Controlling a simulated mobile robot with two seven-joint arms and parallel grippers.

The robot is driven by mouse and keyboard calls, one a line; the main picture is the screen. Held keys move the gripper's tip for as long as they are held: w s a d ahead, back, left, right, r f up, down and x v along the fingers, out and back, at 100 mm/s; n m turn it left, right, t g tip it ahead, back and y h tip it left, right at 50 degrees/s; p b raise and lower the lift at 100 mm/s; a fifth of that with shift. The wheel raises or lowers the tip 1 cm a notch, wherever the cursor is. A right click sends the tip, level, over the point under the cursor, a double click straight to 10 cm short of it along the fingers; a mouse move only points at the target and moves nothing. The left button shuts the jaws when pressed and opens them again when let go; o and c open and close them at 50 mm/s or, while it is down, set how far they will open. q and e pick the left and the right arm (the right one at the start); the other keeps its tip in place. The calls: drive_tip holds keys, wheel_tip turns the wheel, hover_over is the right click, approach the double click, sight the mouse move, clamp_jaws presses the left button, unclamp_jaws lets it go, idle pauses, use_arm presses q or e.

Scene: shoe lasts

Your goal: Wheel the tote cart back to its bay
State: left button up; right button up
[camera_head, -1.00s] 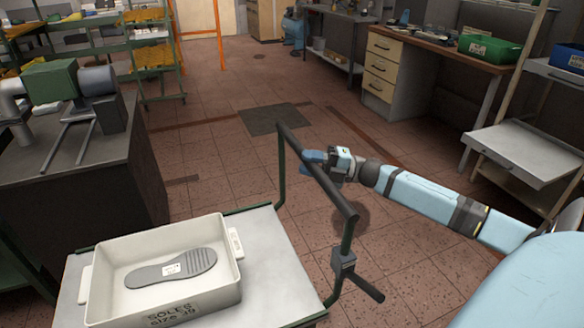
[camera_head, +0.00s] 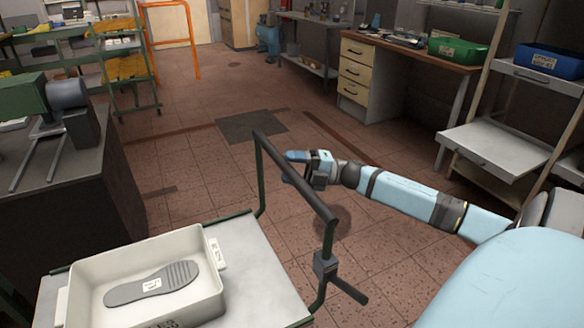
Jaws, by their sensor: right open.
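The tote cart (camera_head: 258,270) stands at the lower left, with a grey top and a green frame. Its dark handle bar (camera_head: 315,200) slants along the right side on green uprights. A cream tote (camera_head: 211,308) sits on the cart top with a grey shoe sole (camera_head: 126,292) in it. My right gripper (camera_head: 290,167) is open at the middle of the handle bar. A blue fingertip shows on either side of the bar; whether they touch it I cannot tell. My left gripper is out of view.
A dark bench (camera_head: 62,190) with a green machine stands close on the left. A drawer desk (camera_head: 368,75) and a shelf rack (camera_head: 497,150) stand on the right. An orange frame (camera_head: 170,42) stands at the back. The tiled floor beyond the cart is open, with a dark floor plate (camera_head: 251,125).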

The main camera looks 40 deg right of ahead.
drive_tip(key=v, duration=1.4)
drive_tip(key=shift+p, duration=0.4)
drive_tip(key=shift+f, duration=0.1)
